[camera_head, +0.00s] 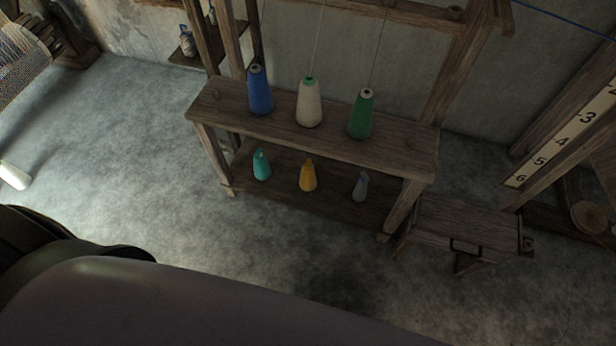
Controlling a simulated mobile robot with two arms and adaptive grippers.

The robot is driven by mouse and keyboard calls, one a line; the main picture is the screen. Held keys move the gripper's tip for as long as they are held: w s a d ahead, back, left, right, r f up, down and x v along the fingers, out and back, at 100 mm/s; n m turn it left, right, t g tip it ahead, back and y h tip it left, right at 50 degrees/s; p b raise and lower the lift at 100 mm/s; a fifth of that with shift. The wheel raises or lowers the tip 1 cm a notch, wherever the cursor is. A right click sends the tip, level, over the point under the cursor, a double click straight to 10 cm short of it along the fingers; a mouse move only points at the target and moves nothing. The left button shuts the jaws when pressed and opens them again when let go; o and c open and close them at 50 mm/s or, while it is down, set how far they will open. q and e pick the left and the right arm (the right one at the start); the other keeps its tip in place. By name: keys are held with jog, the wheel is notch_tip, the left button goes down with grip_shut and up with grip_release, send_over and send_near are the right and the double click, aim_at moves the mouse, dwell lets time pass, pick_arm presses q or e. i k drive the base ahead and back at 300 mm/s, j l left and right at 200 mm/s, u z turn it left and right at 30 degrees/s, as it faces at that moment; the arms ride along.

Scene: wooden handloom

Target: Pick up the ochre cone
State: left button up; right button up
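The ochre cone (308,175) stands upright on the lower shelf (334,205) of a wooden rack. It is between a teal cone (261,165) on its left and a grey cone (360,186) on its right, with gaps on both sides. Nothing holds it, and its front is unobstructed. Neither of my grippers is in the head view. Large dark rounded shapes fill the bottom left of the view.
A wooden bench (460,222) stands at right. The floor in front is clear.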

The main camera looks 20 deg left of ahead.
aim_at(307, 182)
jog(key=i+j+z, duration=0.1)
jog(key=j, duration=0.6)
jog(key=i+j+z, duration=0.1)
jog(key=j, duration=0.6)
jog(key=i+j+z, duration=0.1)
jog(key=j, duration=0.6)
jog(key=i, duration=0.05)
